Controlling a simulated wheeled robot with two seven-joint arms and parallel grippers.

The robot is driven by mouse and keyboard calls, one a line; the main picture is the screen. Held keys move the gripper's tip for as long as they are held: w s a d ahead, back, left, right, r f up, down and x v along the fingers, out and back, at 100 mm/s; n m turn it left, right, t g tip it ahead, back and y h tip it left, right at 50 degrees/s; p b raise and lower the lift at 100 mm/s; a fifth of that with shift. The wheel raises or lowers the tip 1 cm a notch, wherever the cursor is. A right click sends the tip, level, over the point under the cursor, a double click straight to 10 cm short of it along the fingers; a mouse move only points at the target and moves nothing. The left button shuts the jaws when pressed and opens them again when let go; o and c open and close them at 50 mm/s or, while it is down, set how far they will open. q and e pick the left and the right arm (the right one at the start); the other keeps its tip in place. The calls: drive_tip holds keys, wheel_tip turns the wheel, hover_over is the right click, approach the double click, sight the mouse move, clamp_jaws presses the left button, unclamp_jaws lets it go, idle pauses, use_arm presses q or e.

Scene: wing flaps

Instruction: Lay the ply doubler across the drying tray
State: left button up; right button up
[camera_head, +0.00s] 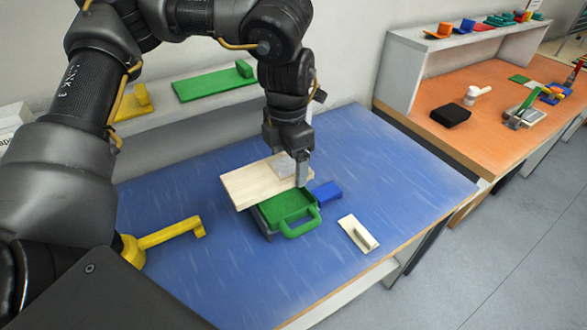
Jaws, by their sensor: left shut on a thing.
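A pale wooden board, which I take as the ply doubler (252,186), is at the middle of the blue-topped bench. My left gripper (301,178) points down at the board's right end and is shut on the ply doubler. A green tray with a loop handle (290,207) sits on a dark base just in front of the board; I take it as the drying tray. The board overlaps the tray's back left edge in the picture. I cannot tell whether they touch. A grey patch (286,167) shows on the board beside the fingers. My right gripper is not in view.
A yellow handled tool (165,236) lies at the left. The bench's right side is clear. An orange bench (480,130) stands beyond.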

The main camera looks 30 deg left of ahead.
use_arm(q)
drive_tip(key=w+f, duration=0.2)
drive_tip(key=f, duration=0.1)
drive_tip(key=w+a+f+p, duration=0.1)
drive_tip(key=w+f, duration=0.1)
drive_tip(key=w+f+p, duration=0.1)
drive_tip(key=w+f, duration=0.1)
drive_tip(key=f, duration=0.1)
drive_tip(key=shift+w+a+f, duration=0.1)
drive_tip(key=shift+a+f, duration=0.2)
drive_tip(key=shift+f, duration=0.05)
drive_tip(key=shift+w+a+f, duration=0.1)
drive_tip(key=shift+f, duration=0.45)
